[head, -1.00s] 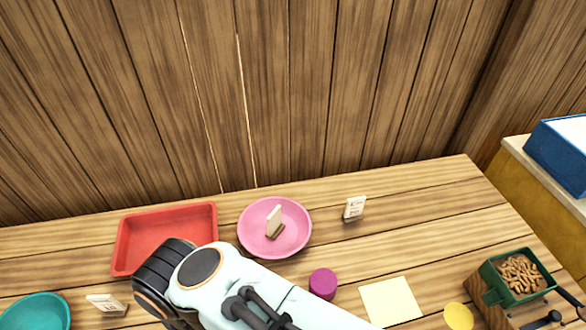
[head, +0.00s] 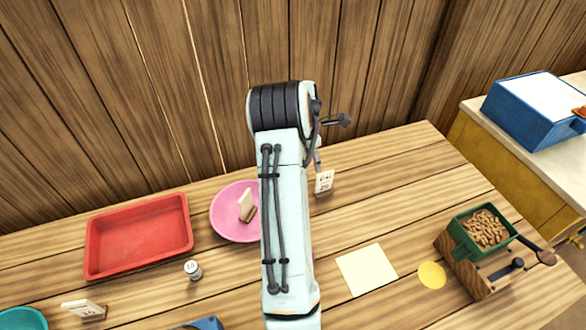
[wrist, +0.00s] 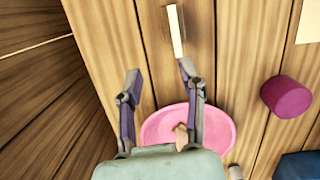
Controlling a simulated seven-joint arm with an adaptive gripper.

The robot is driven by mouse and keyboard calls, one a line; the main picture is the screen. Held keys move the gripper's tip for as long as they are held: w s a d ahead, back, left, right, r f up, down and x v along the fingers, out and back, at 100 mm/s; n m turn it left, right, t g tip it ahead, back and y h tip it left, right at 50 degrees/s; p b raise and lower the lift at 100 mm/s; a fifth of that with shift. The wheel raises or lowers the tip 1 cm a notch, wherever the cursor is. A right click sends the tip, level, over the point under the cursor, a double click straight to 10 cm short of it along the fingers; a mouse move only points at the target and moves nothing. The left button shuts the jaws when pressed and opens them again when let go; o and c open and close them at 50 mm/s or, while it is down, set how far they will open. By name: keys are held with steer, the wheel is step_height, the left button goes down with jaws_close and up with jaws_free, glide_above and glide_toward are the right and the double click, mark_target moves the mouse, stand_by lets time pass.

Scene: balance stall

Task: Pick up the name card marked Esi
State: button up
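Three small name cards stand on wooden feet, and their writing is too small to read, so I cannot tell which says Esi. One card (head: 324,183) stands at the back right of the pink plate. Another card (head: 247,205) stands on the pink plate (head: 226,225), and a third card (head: 83,309) is at the front left. In the wrist view, my gripper (wrist: 159,72) is open and empty. A pale card (wrist: 175,30) seen from above lies just beyond its right fingertip, apart from the fingers. In the head view my arm mostly hides the gripper.
A red tray (head: 92,246) and a small grey weight (head: 193,269) are left of the plate. A purple cylinder (wrist: 286,97) shows in the wrist view. A yellow note (head: 366,269), a yellow disc (head: 432,275) and a green scoop box (head: 463,235) are on the right. The wooden wall stands close behind.

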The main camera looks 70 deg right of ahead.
mark_target(325, 173)
steer(key=s, duration=0.1)
steer(key=s+f, duration=0.2)
steer(key=shift+s+d+m, duration=0.1)
steer(key=shift+d+m, duration=0.15)
steer(key=shift+m, duration=0.05)
steer(key=f, duration=0.6)
steer(key=shift+s+d, duration=0.25)
steer(key=shift+d, duration=0.1)
steer(key=shift+r, duration=0.1)
jaws_close()
